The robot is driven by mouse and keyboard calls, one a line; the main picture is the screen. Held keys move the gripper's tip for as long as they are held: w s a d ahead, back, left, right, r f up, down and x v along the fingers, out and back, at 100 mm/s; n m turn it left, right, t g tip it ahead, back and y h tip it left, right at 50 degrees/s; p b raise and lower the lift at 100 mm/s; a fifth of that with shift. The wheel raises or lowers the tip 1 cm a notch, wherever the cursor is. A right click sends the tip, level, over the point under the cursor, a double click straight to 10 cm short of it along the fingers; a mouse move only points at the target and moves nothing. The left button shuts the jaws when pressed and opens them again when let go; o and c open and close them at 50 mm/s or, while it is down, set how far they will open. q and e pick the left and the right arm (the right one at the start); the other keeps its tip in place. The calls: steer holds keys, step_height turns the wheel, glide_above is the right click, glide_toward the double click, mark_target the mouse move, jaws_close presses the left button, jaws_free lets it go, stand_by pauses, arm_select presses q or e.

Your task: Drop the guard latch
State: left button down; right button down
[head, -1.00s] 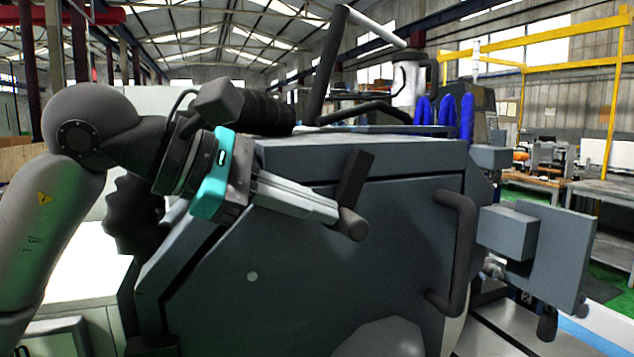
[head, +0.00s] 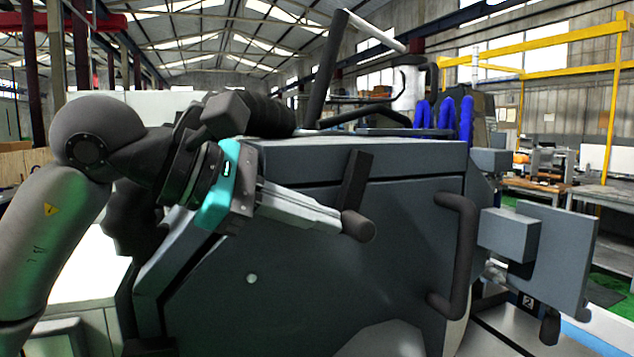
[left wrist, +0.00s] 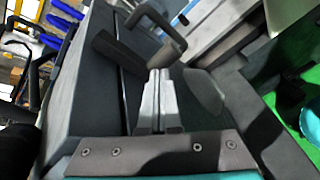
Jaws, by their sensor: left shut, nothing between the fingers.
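The guard latch (head: 355,180) is a dark flat bar on the front of the grey guard (head: 300,270). It stands tilted, upper end to the right, with a round stubby knob (head: 359,227) at its lower end. My left gripper (head: 338,222) is shut and empty. Its fingertips are at the latch's lower end, beside the knob; I cannot tell whether they touch. In the left wrist view the shut fingers (left wrist: 158,85) point at the dark latch (left wrist: 118,55), and part of the latch end is hidden behind them. My right gripper is not in view.
A dark bar handle (head: 460,250) sticks out of the guard to the right of the latch. A grey box and plate (head: 555,255) stand further right. Blue hoses (head: 445,115) and a bent pipe rise behind the guard's top.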

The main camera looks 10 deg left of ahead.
mark_target(288, 149)
arm_select(q)
steer(key=shift+w+d+f+b, duration=0.2)
steer(key=shift+f+b, duration=0.2)
steer(key=shift+f, duration=0.25)
stand_by(0.3)
steer(key=shift+s+r, duration=0.1)
stand_by(0.3)
steer(key=shift+s+a+r+p, duration=0.1)
steer(key=shift+a+r+p, duration=0.15)
steer(key=shift+r+p, duration=0.45)
steer(key=shift+s+a+r+p, duration=0.1)
steer(key=shift+a+r+p, duration=0.2)
steer(key=shift+r, duration=0.6)
steer(key=shift+s+a+r+p, duration=0.1)
steer(key=shift+a+r+p, duration=0.1)
steer(key=shift+r+p, duration=0.5)
steer(key=shift+w+a+r+p, duration=0.1)
steer(key=shift+a+r+p, duration=0.35)
steer(key=shift+r, duration=0.2)
steer(key=shift+w+a+r+p, duration=0.1)
steer(key=shift+a+r+p, duration=0.3)
steer(key=shift+r, duration=0.2)
steer(key=shift+s+a+r+p, duration=0.1)
steer(key=shift+s+r+p, duration=0.1)
steer(key=shift+r+p, duration=0.3)
